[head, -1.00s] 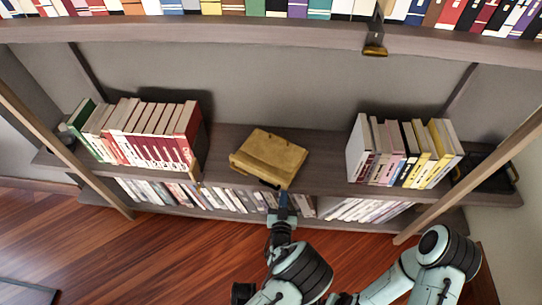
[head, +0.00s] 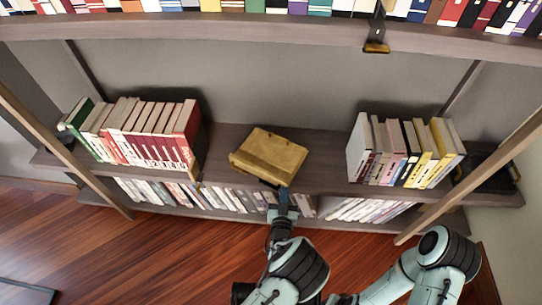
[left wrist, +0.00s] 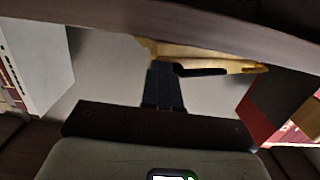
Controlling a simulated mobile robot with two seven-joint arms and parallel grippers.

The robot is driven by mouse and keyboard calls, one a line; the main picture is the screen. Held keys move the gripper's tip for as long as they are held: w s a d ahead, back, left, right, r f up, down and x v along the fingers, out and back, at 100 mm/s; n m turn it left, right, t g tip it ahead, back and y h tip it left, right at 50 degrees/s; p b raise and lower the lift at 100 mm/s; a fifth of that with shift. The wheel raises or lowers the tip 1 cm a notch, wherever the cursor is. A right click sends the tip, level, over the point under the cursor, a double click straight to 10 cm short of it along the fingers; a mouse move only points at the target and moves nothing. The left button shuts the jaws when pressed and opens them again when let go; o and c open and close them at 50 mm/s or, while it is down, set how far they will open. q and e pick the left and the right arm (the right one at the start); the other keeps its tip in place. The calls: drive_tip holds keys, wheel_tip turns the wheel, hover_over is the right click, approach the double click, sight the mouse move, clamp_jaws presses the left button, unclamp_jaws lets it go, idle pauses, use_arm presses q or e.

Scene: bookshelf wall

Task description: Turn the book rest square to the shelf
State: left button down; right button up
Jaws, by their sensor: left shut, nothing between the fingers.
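The book rest (head: 268,155) is a yellow-brown wooden slab with a front ledge. It lies on the middle shelf between two groups of books, turned at an angle to the shelf's front edge. My left gripper (head: 284,190) is shut and empty at the front edge of the rest, right of its middle. In the left wrist view the dark fingers (left wrist: 163,85) reach up to the rest (left wrist: 200,53) and overlap its edge; I cannot tell whether they touch. A dark strip runs along the rest there. My right gripper is out of view.
Red and white books (head: 150,132) stand left of the rest, and mixed books (head: 400,152) stand right. The middle shelf (head: 325,172) is bare around the rest. A lower shelf holds more books (head: 235,198). An upper shelf edge (head: 250,30) is above, with a dark bracket (head: 376,45).

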sight(285, 180)
use_arm(q)
drive_tip(key=shift+w+b, duration=1.1)
drive_tip(key=shift+w, duration=1.25)
drive_tip(key=shift+w, duration=0.45)
drive_tip(key=s+p, duration=0.3)
drive_tip(key=s, duration=0.1)
drive_tip(key=shift+s, duration=0.1)
